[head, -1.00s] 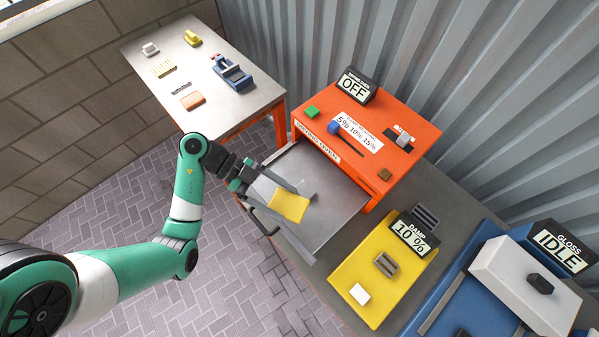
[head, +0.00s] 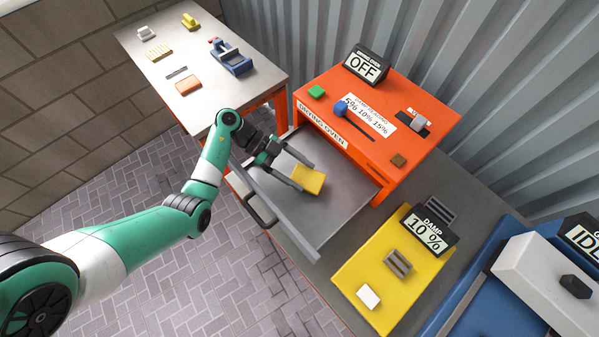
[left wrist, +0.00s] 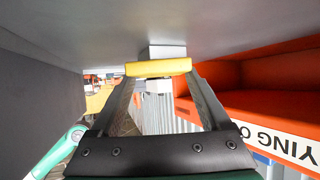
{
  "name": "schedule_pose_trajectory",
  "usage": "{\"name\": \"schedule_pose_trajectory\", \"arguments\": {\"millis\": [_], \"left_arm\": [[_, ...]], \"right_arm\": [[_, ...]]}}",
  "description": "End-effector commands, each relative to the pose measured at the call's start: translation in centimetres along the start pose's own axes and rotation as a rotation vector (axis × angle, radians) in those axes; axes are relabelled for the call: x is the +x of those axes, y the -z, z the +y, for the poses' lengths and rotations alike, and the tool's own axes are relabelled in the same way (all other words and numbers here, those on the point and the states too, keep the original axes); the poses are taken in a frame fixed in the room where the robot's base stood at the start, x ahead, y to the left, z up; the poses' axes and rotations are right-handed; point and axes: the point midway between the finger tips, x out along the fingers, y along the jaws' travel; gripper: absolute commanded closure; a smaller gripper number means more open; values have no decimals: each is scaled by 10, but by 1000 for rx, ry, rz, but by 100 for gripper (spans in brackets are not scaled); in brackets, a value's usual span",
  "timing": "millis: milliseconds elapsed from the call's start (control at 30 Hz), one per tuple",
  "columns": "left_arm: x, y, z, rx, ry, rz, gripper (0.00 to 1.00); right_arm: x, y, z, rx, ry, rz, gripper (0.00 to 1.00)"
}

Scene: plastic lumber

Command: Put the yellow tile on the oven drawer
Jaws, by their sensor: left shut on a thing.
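The yellow tile (head: 308,180) is between the fingertips of my left gripper (head: 304,177), which is shut on it. The oven drawer (head: 335,208) is a grey metal tray pulled out from the orange drying oven (head: 385,120). The tile is over the drawer floor, inside its walls. In the left wrist view the tile (left wrist: 158,68) shows edge-on between the two fingers, close to the drawer's grey floor (left wrist: 220,25). I cannot tell whether it touches the floor. My right gripper is not in view.
The drawer's dark handle (head: 260,212) is at its front. A yellow damp meter (head: 375,270) stands to the right, with a white block (head: 368,296) on it. A side table (head: 250,95) at upper left holds several small items. The drawer floor around the tile looks clear.

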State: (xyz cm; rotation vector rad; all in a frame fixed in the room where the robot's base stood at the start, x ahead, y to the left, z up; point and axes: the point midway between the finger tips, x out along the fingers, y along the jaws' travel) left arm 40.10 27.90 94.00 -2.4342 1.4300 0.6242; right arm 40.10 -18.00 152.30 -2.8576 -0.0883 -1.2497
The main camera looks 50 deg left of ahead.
Motion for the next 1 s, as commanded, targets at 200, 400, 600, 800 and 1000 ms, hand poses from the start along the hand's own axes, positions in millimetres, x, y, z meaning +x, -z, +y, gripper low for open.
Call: {"name": "schedule_pose_trajectory", "arguments": {"millis": [200, 400, 600, 800, 1000], "left_arm": [[0, 0, 0, 0, 0, 0, 77], [0, -1, 0, 0, 0, 0, 0], [0, 0, 0, 0, 0, 0, 0], [-20, 4, -1, -1, 4, 0, 0], [-70, 4, -1, -1, 6, 1, 0]], "right_arm": [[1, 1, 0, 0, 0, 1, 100], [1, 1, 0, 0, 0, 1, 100], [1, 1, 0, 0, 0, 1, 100], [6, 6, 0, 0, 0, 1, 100], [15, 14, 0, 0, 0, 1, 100]]}}
